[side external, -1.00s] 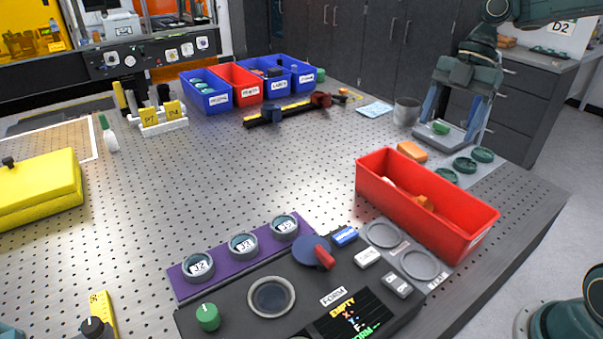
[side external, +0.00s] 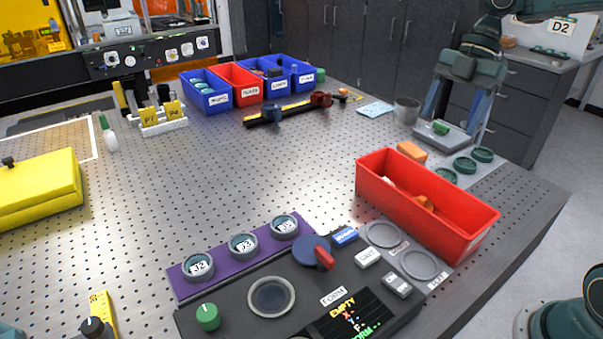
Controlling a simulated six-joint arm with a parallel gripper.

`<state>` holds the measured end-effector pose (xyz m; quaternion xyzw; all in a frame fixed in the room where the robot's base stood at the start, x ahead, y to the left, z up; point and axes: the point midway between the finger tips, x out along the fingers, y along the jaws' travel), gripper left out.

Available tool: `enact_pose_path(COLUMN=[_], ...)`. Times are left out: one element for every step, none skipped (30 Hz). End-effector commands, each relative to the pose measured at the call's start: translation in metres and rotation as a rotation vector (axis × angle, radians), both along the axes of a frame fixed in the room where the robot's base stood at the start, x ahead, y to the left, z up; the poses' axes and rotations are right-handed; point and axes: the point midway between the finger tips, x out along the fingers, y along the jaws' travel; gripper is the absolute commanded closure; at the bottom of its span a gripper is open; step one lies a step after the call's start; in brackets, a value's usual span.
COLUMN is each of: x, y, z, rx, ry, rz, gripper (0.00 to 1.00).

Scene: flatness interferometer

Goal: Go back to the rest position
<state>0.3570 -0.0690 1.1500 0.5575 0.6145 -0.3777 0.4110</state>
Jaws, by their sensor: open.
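My gripper (side external: 458,108) is at the upper right of the side external view, pointing down with its two blue-grey fingers spread apart. It is above or around a small grey tray (side external: 455,141) at the table's right edge. A green piece (side external: 440,128) lies on that tray, between the fingers as seen from here. The gripper is open and no object is seen held in it. I cannot tell how far the fingertips are from the tray.
An orange block (side external: 411,152) and several round green pieces (side external: 465,165) lie near the tray. A red bin (side external: 415,208) stands in front of them. A grey cup (side external: 406,111) stands to the left of the gripper. The perforated table's middle (side external: 250,165) is clear.

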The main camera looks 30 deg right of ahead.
Motion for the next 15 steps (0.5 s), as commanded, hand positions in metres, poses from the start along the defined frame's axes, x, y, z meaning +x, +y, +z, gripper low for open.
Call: enact_pose_path(x=[-0.002, -0.003, -0.004, -0.006, -0.008, -0.011, -0.013, -0.016, -0.019, -0.022, -0.026, -0.03, -0.034, -0.038, -0.042], y=[0.004, 0.007, 0.011, 0.015, 0.019, 0.025, 0.029, 0.034, 0.04, 0.044, 0.049, 0.054, 0.058, 0.062, 0.067], z=[0.002, 0.004, 0.006, 0.008, 0.009, 0.012, 0.014, 0.016, 0.018, 0.02, 0.021, 0.023, 0.024, 0.025, 0.027], rx=[-0.004, -0.007, -0.013, -0.016, -0.021, -0.028, -0.033, -0.038, -0.044, -0.05, -0.054, -0.058, -0.063, -0.066, -0.069], ry=[0.001, 0.001, 0.004, 0.006, 0.008, 0.011, 0.013, 0.014, 0.016, 0.018, 0.02, 0.02, 0.021, 0.021, 0.021], rz=[-0.02, -0.037, -0.065, -0.087, -0.114, -0.153, -0.182, -0.216, -0.265, -0.3, -0.338, -0.39, -0.428, -0.467, -0.518], gripper=[0.25, 0.25, 0.25, 0.25, 0.25, 0.25, 0.25, 0.25, 0.25, 0.25, 0.25, 0.25, 0.25, 0.25, 0.25])
